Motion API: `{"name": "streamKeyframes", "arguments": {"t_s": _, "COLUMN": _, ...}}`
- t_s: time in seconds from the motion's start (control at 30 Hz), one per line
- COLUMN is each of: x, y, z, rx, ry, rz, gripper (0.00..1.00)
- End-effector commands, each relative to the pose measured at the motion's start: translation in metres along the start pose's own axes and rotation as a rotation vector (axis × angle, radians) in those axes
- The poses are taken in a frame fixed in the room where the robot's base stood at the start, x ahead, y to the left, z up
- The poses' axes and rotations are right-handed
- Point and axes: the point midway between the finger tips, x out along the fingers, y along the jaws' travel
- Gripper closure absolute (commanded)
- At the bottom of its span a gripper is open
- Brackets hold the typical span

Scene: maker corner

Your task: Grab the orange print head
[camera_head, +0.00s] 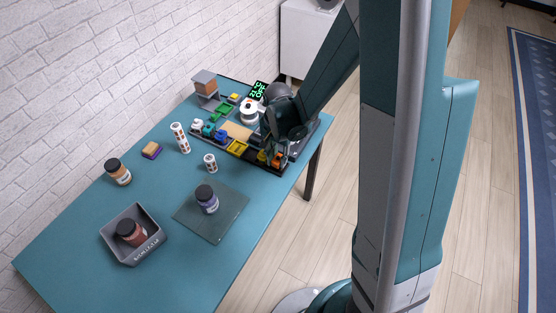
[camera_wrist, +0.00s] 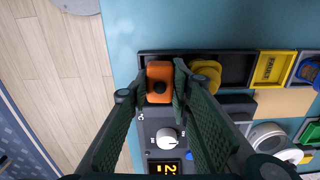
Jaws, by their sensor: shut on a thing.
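The orange print head (camera_wrist: 160,73) is a small block with a dark round knob on its face. In the wrist view it sits in the end slot of a dark rack (camera_wrist: 235,62). My gripper (camera_wrist: 160,88) is shut on it, one finger on each side. In the head view the orange print head (camera_head: 279,160) shows at the near right end of the rack, just below my gripper (camera_head: 272,153). My fingers partly hide it there, and I cannot tell whether it is lifted from the slot.
A yellow round part (camera_wrist: 207,72) sits close beside my right finger. A white dial (camera_wrist: 167,139) and a display (camera_wrist: 168,168) lie below. Several jars, a grey bin (camera_head: 148,253) and a dark mat (camera_head: 230,222) stand on the teal table (camera_head: 85,226); its near left is clear.

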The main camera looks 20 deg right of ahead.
Motion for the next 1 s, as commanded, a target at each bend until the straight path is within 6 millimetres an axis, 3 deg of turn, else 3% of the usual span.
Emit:
{"name": "streamKeyframes", "arguments": {"t_s": 0.27, "x": -0.015, "y": 0.0, "z": 0.0, "rx": 0.0, "ry": 0.0, "rz": 0.0, "gripper": 0.93}}
{"name": "streamKeyframes", "arguments": {"t_s": 0.8, "x": -0.08, "y": 0.0, "z": 0.0, "rx": 0.0, "ry": 0.0, "rz": 0.0, "gripper": 0.93}}
{"name": "streamKeyframes", "arguments": {"t_s": 1.0, "x": -0.095, "y": 0.0, "z": 0.0, "rx": 0.0, "ry": 0.0, "rz": 0.0, "gripper": 0.93}}
